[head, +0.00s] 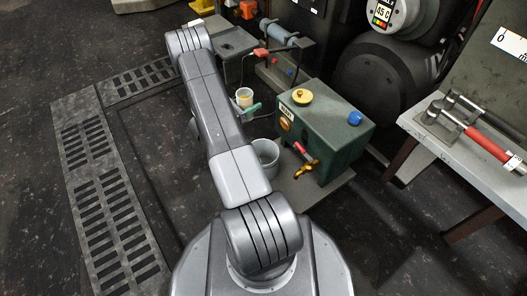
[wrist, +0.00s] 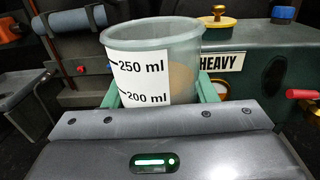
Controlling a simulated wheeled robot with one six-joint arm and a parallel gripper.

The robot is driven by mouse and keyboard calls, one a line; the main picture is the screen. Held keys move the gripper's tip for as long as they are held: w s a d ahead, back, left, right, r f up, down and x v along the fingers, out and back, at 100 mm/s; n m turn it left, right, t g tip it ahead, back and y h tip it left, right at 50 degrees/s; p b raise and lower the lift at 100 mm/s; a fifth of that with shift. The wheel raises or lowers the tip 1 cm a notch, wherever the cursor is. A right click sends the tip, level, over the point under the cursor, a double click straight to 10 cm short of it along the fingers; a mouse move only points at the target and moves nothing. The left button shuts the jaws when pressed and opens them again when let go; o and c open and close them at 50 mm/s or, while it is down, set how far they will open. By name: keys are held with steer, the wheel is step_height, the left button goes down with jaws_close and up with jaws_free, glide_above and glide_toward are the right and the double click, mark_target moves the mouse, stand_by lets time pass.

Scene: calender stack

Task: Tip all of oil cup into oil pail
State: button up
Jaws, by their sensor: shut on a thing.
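The oil cup (wrist: 190,45) is translucent, with a white label marked 250 ml and 200 ml. Tan oil shows through its wall, below the rim. My gripper (wrist: 160,95) is shut on the cup, with a green finger on each side. The cup looks upright or nearly so. In the head view the cup (head: 244,94) is beyond my arm, left of the green tank. The oil pail (head: 266,150) is a grey bucket on the floor plate, partly hidden by my arm. The cup is apart from the pail. The pail's inside is mostly hidden.
A green tank (head: 338,131) marked HEAVY, with yellow and blue caps and a red-handled brass tap (head: 304,158), stands right of the pail. A grey bench (head: 450,150) with a red-handled tool is at right. Machinery stands behind. Floor grates lie left.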

step_height(320, 180, down, 12)
steer(key=w+a+b, duration=0.1)
steer(key=b, duration=0.1)
steer(key=shift+a+r+g, duration=0.25)
steer(key=shift+g, duration=0.05)
steer(key=shift+d+r+m, duration=0.1)
steer(key=shift+r+m, duration=0.05)
steer(key=shift+m, duration=0.35)
steer(key=shift+s+d+m+y, duration=0.1)
steer(key=shift+s+d+m, duration=0.3)
steer(key=shift+m, duration=0.65)
steer(key=shift+s+d+m+y, duration=0.1)
steer(key=shift+s+d+m, duration=0.2)
steer(key=shift+m, duration=0.7)
steer(key=shift+s+d+m+y, duration=0.1)
steer(key=shift+s+d+m, duration=0.3)
steer(key=shift+m, duration=0.65)
steer(key=shift+s+f, duration=0.15)
steer(key=shift+f, duration=0.1)
steer(key=shift+f+m, duration=0.3)
steer(key=shift+m, duration=0.7)
steer(key=shift+f+m+y+p, duration=0.2)
steer(key=shift+f+m+y, duration=0.1)
steer(key=shift+m, duration=0.45)
steer(key=shift+f+m+y+p, duration=0.15)
steer(key=shift+f+m+y, duration=0.1)
steer(key=shift+m, duration=0.5)
steer(key=shift+r+m+p, duration=0.5)
steer(key=shift+m+p, duration=0.3)
steer(key=shift+p, duration=0.15)
